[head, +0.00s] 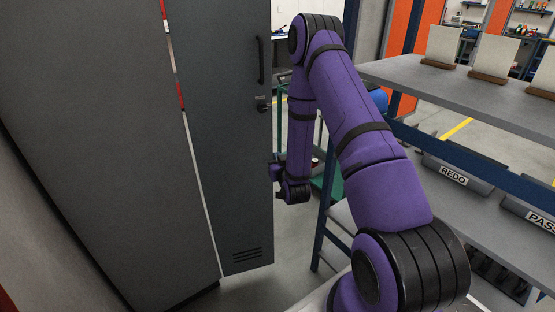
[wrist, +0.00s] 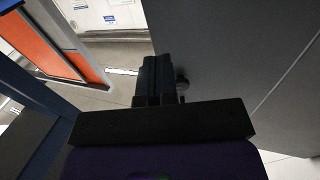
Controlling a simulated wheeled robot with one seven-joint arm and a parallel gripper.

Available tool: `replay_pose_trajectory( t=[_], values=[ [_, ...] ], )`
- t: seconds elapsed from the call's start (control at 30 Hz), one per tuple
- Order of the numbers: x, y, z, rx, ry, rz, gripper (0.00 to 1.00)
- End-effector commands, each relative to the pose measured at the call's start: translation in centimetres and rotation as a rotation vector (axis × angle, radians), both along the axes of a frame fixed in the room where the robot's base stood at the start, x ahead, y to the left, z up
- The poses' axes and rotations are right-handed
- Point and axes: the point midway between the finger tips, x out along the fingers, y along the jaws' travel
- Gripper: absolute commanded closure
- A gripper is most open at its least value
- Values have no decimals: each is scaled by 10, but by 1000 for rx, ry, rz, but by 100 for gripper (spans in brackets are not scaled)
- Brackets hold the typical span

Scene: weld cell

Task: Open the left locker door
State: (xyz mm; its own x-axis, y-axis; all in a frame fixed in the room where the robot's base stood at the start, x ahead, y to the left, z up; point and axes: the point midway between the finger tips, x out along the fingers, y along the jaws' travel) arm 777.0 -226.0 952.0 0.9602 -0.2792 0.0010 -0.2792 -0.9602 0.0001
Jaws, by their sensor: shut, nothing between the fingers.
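A tall dark grey locker (head: 95,120) fills the left of the head view. A grey door panel (head: 225,160) with a vertical black handle (head: 261,60), a small latch (head: 262,106) and low vent slots stands to its right. A narrow bright strip runs between the two, and the door looks swung out from the body. My gripper (head: 275,172) is beside the door's right edge, below the latch. In the wrist view my gripper (wrist: 158,68) is shut and empty, beside the grey panel (wrist: 225,60). A dark knob-like part (wrist: 182,84) shows just right of the fingers; contact is unclear.
A grey shelf rack (head: 450,90) with blue posts stands close on the right, holding upright plates and bins labelled REDO (head: 455,172) and PASS. A green cart (head: 325,185) is partly hidden behind my arm. Some bare floor lies between door and rack.

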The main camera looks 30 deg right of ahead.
Motion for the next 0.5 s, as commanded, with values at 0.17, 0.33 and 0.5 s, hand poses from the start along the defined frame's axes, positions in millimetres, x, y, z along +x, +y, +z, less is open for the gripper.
replay_pose_trajectory(
  t=[0.17, 0.33, 0.5],
  values=[
    [34, -10, 1, -1, -2, 0, 100],
    [64, -18, 1, -1, -2, 0, 100],
    [87, -25, 1, -1, -2, 0, 100]
  ],
)
